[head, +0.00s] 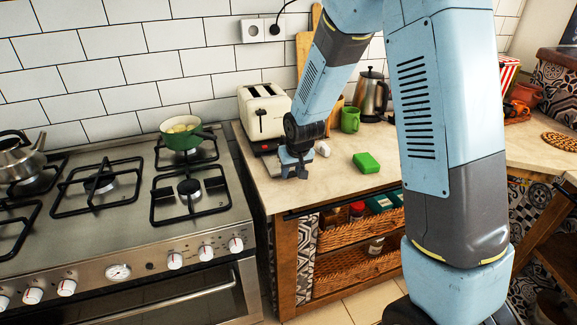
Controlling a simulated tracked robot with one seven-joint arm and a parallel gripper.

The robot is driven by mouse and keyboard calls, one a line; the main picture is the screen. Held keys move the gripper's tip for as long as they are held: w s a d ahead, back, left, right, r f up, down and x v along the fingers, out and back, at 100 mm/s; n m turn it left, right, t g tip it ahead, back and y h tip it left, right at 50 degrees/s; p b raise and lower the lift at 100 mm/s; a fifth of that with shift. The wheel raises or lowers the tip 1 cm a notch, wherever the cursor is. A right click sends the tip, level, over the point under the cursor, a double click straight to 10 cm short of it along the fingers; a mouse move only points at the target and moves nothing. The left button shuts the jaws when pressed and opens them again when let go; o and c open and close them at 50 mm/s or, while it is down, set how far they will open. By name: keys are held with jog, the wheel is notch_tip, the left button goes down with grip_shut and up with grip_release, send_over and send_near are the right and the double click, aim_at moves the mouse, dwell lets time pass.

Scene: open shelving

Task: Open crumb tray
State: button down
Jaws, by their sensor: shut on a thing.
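A cream toaster (264,112) stands on the counter against the tiled wall, right of the stove. Its dark base with the crumb tray (268,148) shows low at its front, partly hidden by my gripper. My gripper (294,172) points down at the toaster's front right lower corner, close to the counter top. It is shut at the tray's edge; the fingertips are small, and the exact grip is hard to see. How far the tray is out I cannot tell.
A green sponge (366,163) and a small white item (323,149) lie right of my gripper. The stove (120,225) with a green pot (189,140) is left. Counter (330,180) in front is clear.

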jog(key=shift+s, duration=0.2)
jog(key=c, duration=0.7)
grip_release()
jog(key=shift+d, duration=0.1)
jog(key=shift+r, duration=0.1)
jog(key=v, duration=1.3)
jog(key=shift+s+d+r, duration=0.1)
jog(key=shift+s+r, duration=0.05)
jog(key=shift+r, duration=0.05)
